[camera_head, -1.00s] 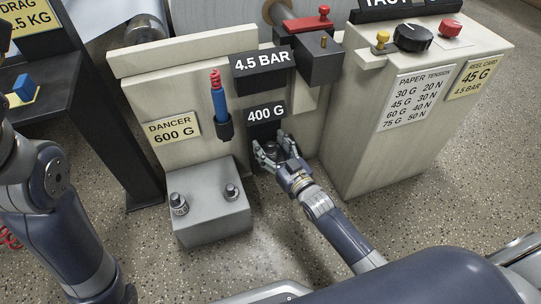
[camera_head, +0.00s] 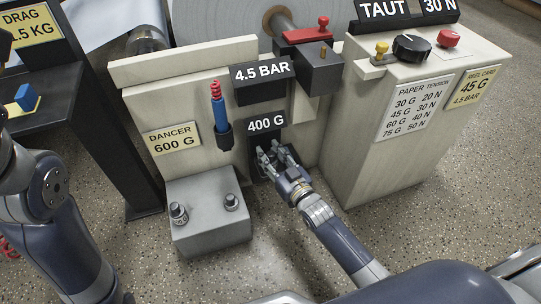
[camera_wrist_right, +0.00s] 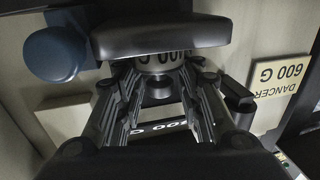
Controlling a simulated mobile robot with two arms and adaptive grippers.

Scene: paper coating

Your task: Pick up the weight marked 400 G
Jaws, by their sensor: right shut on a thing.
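My right gripper (camera_head: 276,157) is in front of the machine, just below the black 400 G sign (camera_head: 266,123). It is shut on a grey metal weight. In the right wrist view the weight (camera_wrist_right: 160,66) sits between the fingers (camera_wrist_right: 160,112), with a dark knob towards me. Dark lettering on it is upside down and partly hidden, with zeros and a G showing. The fingers mostly hide the weight in the head view. My left arm shows at the left, but its gripper is out of view.
A grey block (camera_head: 208,239) at the machine's foot carries two small weights, the left one (camera_head: 179,214) and the right one (camera_head: 231,202). A blue and red tool (camera_head: 219,115) stands in a holder. The cabinet (camera_head: 370,170) is on the right. Speckled floor is clear in front.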

